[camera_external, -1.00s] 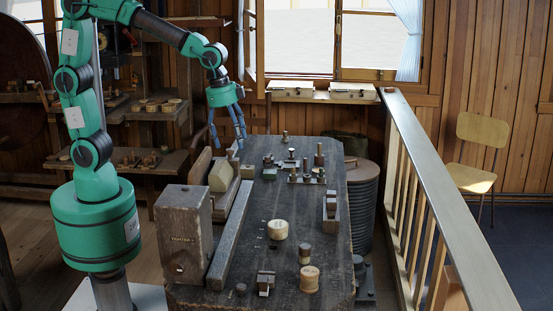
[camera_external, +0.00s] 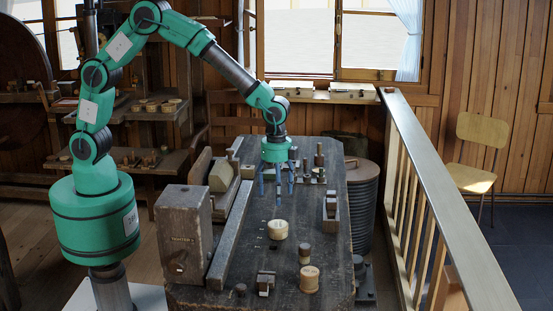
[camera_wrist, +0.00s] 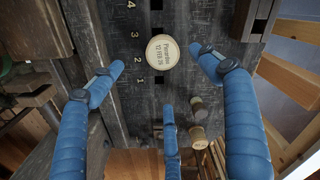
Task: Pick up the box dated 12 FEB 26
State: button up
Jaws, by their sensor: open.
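The box dated 12 FEB 26 (camera_wrist: 164,50) is a small round pale box. Its lid shows that date under a line of lettering I cannot read surely. In the external view the round pale box (camera_external: 278,230) sits on the dark workbench, near its middle. My gripper (camera_external: 278,190) is open and empty, fingers pointing down, above the bench and a little behind the box. In the wrist view the three blue fingers of my gripper (camera_wrist: 160,74) are spread, with the box framed between and beyond them, apart from them.
Another round pale spool or box (camera_external: 309,280) and a smaller brown one (camera_external: 305,254) stand nearer the front right. A tall wooden box (camera_external: 184,235) and a long beam (camera_external: 230,235) line the left side. Several small parts (camera_external: 312,172) crowd the back.

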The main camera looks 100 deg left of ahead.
aim_at(278, 224)
jog(key=shift+f, duration=0.15)
jog(key=shift+f+b, duration=0.8)
jog(key=shift+f, duration=3.45)
jog(key=shift+w+f+b, duration=0.15)
jog(key=shift+f+b, duration=0.3)
jog(key=shift+f, duration=0.85)
jog(key=shift+w+f+b, duration=0.1)
jog(key=shift+f+b, duration=0.3)
jog(key=shift+f, duration=0.9)
jog(key=shift+c, duration=0.3)
jog(key=c, duration=1.1)
